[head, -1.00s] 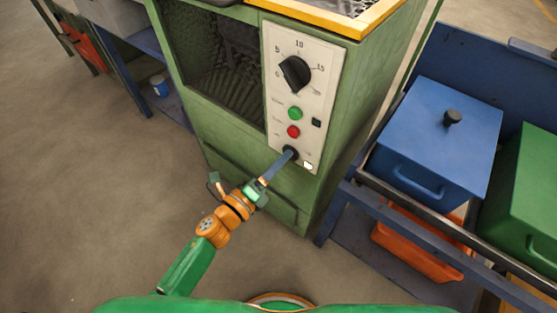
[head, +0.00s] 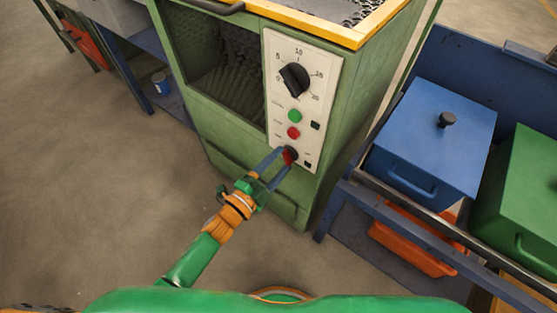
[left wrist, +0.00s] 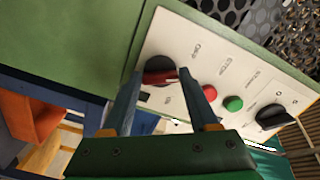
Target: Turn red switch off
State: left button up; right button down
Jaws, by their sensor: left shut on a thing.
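The red switch (head: 289,155) is a red handle on a black round base at the bottom of the white control panel (head: 309,84). In the left wrist view the red switch (left wrist: 166,77) lies between the fingertips. My left gripper (head: 284,160) has its two blue-grey fingers on either side of the red handle and is shut on it. It also shows in the left wrist view (left wrist: 160,80). The fingers partly cover the switch, so its exact setting is hard to tell. My right gripper is not in view.
Above the switch are a red button (head: 293,132), a green button (head: 295,115) and a black dial (head: 295,77). The green furnace (head: 230,135) surrounds the panel. A blue lidded box (head: 430,130) and a green box (head: 525,190) stand on a rack at right.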

pick_arm(q)
jog(key=n, duration=0.3)
jog(key=shift+p, duration=0.3)
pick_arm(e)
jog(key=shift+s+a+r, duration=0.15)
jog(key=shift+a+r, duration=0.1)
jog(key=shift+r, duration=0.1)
pick_arm(q)
jog(key=shift+f+n, duration=0.1)
jog(key=shift+n, duration=0.2)
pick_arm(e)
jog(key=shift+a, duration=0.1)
pick_arm(q)
jog(key=o, duration=1.4)
jog(key=p+v, duration=0.1)
jog(key=v, duration=0.6)
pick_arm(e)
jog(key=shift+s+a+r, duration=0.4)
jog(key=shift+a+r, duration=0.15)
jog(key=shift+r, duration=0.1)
